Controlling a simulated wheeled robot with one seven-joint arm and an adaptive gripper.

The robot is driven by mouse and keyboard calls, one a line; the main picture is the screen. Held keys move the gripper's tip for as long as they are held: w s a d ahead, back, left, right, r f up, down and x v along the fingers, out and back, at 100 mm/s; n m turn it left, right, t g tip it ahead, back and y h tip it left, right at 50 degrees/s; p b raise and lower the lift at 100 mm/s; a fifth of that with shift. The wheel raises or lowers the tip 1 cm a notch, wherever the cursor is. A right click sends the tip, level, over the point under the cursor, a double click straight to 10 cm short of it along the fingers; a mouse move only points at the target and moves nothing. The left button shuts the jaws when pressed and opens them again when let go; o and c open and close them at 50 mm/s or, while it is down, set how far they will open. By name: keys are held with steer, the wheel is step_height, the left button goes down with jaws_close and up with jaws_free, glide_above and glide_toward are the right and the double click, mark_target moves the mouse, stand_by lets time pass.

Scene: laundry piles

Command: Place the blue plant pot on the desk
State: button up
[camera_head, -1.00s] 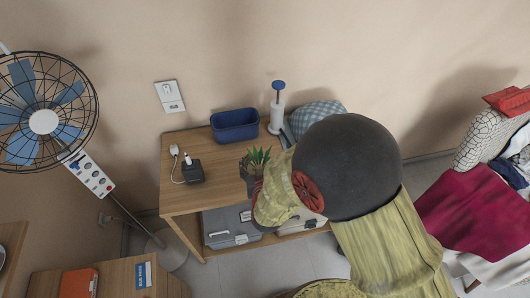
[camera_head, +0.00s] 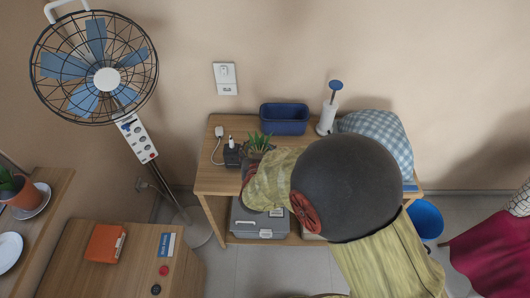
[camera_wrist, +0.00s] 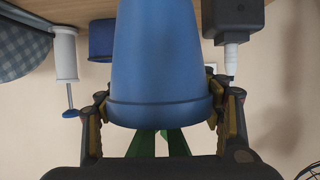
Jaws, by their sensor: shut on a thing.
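The blue plant pot (camera_wrist: 158,60) fills the middle of the wrist view, where it appears upside down with green leaves below its rim. My gripper (camera_wrist: 160,105) is shut on it, one finger on each side near the rim. In the head view the plant's spiky leaves (camera_head: 258,141) show in front of the blue bin. My arm hides most of the pot there. The pot appears over the left part of a wooden table (camera_head: 213,180); its height above the top is hard to tell. Another wooden surface (camera_head: 120,262) is at lower left.
The table holds a blue bin (camera_head: 284,119), a black charger (camera_head: 232,156), a white pump bottle (camera_head: 328,118) and a checked cushion (camera_head: 385,135). A grey case (camera_head: 258,222) is below. A fan (camera_head: 106,79) stands left. The lower-left surface holds an orange book (camera_head: 104,243).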

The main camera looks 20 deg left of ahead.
steer(key=shift+w+a+f+b, duration=0.15)
steer(key=shift+w+f+b, duration=0.35)
steer(key=shift+w+f, duration=0.75)
steer(key=shift+w+a+f+b, duration=0.15)
steer(key=shift+w+f+b, duration=0.45)
steer(key=shift+f, duration=1.2)
steer(key=shift+w+a+f+b, duration=0.15)
steer(key=shift+w+f+b, duration=0.3)
steer(key=shift+w+f, duration=0.8)
steer(key=shift+s+f, duration=0.25)
steer(key=shift+s, duration=0.05)
steer(key=shift+f, duration=0.15)
steer(key=o, duration=1.3)
steer(key=shift+r, duration=0.2)
steer(key=p+v, duration=0.2)
steer(key=v, duration=1)
steer(key=shift+s+f+p, duration=0.1)
steer(key=shift+p, duration=0.2)
